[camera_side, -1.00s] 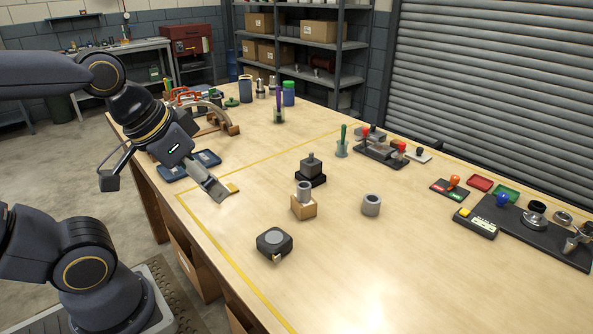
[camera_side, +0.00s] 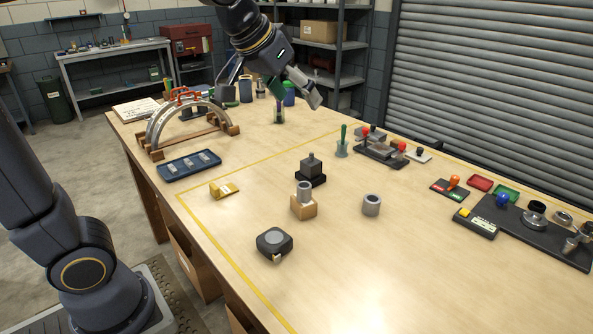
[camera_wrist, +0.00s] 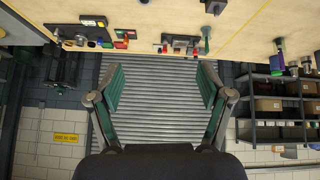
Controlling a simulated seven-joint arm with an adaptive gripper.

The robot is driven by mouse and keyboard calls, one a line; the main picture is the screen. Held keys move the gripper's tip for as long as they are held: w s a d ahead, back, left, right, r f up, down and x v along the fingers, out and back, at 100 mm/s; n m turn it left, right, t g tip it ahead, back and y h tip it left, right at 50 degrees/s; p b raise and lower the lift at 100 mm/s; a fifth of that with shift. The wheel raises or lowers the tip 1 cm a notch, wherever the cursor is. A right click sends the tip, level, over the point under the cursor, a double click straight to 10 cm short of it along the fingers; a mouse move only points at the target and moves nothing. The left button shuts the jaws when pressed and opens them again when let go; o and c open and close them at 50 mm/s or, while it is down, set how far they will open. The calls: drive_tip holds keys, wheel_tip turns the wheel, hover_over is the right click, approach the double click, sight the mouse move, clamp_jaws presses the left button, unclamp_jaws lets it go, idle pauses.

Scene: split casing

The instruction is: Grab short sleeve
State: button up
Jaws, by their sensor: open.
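A grey hollow sleeve (camera_side: 371,205) stands upright on the bare table, right of centre in the side view. A second grey sleeve (camera_side: 304,191) stands on a small wooden block (camera_side: 303,208) to its left. I cannot tell for certain which is the short one, though the one on the table looks squat. My gripper (camera_side: 296,96) is raised high over the far part of the table, well apart from both sleeves. In the wrist view my gripper (camera_wrist: 160,72) has its two green-padded fingers spread with nothing between them. Neither sleeve can be made out clearly there.
A black block (camera_side: 311,171) with a post stands behind the wooden block. A tape measure (camera_side: 274,243) lies in front. A yellow piece (camera_side: 224,190) and blue tray (camera_side: 188,166) are left. Red-knobbed fixture (camera_side: 382,150) is behind right. Table around the standing sleeve is clear.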

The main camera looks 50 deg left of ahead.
drive_tip(key=w+d+f, duration=0.2)
drive_tip(key=w+f, duration=0.2)
drive_tip(key=w, duration=0.6)
drive_tip(key=g, duration=0.3)
hover_over(373, 199)
drive_tip(key=s, duration=0.4)
drive_tip(key=shift+m, duration=0.4)
drive_tip(key=f, duration=2.2)
drive_tip(key=shift+d+f, duration=0.3)
drive_tip(key=shift+d, duration=0.1)
drive_tip(key=shift+x, duration=3.15)
drive_tip(key=shift+c, duration=0.3)
drive_tip(key=shift+w+r, duration=0.1)
drive_tip(key=shift+r, duration=0.05)
clamp_jaws()
